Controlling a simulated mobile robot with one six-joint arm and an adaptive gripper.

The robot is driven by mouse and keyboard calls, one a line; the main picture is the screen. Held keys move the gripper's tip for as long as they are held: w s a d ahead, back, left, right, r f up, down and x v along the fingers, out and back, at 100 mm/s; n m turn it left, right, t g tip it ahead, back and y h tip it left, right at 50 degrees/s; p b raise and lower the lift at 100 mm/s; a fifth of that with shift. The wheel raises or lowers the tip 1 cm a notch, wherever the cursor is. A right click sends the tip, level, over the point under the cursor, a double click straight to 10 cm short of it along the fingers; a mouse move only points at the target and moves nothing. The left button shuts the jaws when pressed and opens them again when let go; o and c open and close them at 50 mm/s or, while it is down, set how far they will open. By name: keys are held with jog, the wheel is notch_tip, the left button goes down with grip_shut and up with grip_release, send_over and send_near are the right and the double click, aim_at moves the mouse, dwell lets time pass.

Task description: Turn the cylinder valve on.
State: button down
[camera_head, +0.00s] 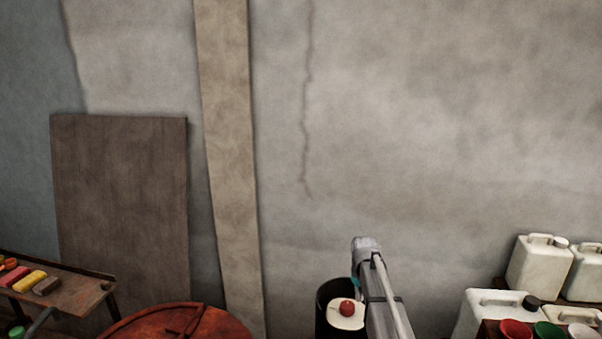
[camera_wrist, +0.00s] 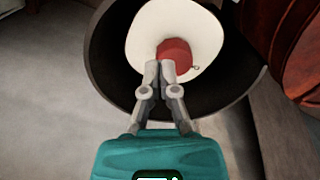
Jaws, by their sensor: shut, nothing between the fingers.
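In the wrist view a white cylinder top (camera_wrist: 146,30) with a red valve knob (camera_wrist: 176,54) sits inside a dark round container. My gripper (camera_wrist: 160,68) is shut and empty, its fingertips together over the near left edge of the knob; I cannot tell whether they touch it. In the head view the red knob (camera_head: 347,308) on the white cylinder top (camera_head: 345,321) shows at the bottom, just left of my arm. The gripper is mostly hidden there, with only a bit of teal showing. The valve's setting cannot be read.
A rusty red round vat (camera_head: 180,322) stands left, and a bench (camera_head: 75,284) with coloured blocks is at far left. White jugs (camera_head: 536,267) and coloured cups (camera_head: 515,329) are at right. A wall stands behind.

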aim_at(353, 309)
jog(key=shift+a, duration=0.1)
jog(key=shift+s+a+r+p, duration=0.15)
jog(key=shift+a, duration=0.4)
jog(key=shift+s+a+r+p, duration=0.15)
jog(key=shift+a+r+p, duration=0.05)
jog(key=shift+a, duration=0.35)
jog(key=shift+s+a+r+p, duration=0.15)
jog(key=shift+a, duration=0.4)
jog(key=shift+f, duration=0.15)
notch_tip(353, 309, down, 7)
jog(key=b, duration=0.7)
jog(key=shift+w+d+r, duration=0.1)
jog(key=shift+w+r, duration=0.1)
jog(key=shift+w, duration=0.15)
dwell(0.9)
jog(key=shift+w+d, duration=0.1)
jog(key=shift+d, duration=0.7)
jog(key=shift+w+d, duration=0.4)
jog(key=shift+d, duration=0.15)
dwell(0.7)
